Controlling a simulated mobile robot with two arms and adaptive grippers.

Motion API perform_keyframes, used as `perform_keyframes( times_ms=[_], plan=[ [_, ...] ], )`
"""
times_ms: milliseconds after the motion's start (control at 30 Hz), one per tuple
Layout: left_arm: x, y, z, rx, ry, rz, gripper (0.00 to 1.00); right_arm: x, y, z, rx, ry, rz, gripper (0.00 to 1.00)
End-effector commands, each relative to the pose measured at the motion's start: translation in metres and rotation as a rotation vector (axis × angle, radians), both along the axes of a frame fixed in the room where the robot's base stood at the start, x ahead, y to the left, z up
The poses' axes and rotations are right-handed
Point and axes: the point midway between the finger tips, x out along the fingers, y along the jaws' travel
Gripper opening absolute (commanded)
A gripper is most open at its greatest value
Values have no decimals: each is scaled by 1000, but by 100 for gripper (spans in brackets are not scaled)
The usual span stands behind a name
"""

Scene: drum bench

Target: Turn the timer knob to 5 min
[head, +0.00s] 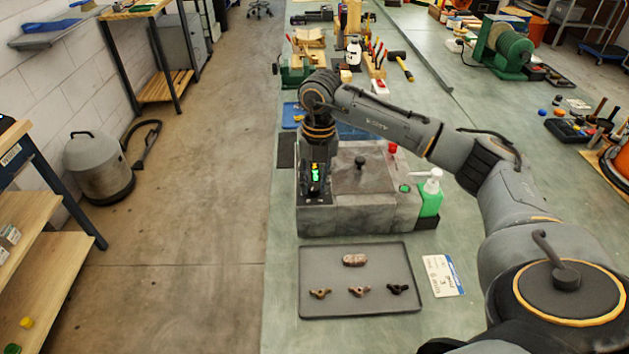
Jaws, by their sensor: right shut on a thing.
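The grey drum machine (345,219) stands on the green bench, with a lid (372,182) that has a black knob on top. My right gripper (315,192) points down at the left part of the machine, with green lights on its wrist side. It is shut at the machine's top left, on what appears to be the timer knob. The knob and its scale are hidden behind the gripper, so its setting cannot be read. A red button (393,148) and a green button (404,188) are on the machine's right side. My left gripper is not in view.
A grey tray (330,252) with several small parts lies in front of the machine. A printed card (443,276) lies to its right. A green pump bottle (430,199) stands close to the machine's right side. Tools and a hammer (402,66) are behind.

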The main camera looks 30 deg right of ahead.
Motion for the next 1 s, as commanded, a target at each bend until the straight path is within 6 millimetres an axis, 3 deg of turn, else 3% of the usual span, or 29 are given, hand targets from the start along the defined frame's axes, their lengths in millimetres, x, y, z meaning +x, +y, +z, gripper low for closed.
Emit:
perform_keyframes(
  times_ms=[67, 100, 200, 567, 733, 1000],
  plan=[
    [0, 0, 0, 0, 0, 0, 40, 1, -1, 2, 0, -5, -1, 0],
    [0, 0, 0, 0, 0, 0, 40, 1, -1, 2, 0, -5, -1, 33],
    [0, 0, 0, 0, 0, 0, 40, 1, -1, 1, 0, -4, -1, 52],
    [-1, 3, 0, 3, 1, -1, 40, 1, 0, 4, 0, -2, 0, 52],
    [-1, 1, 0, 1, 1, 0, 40, 0, -2, 28, 0, -4, 0, 52],
    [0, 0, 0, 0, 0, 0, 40, -1, -4, 86, 0, -6, 0, 52]
  ],
)
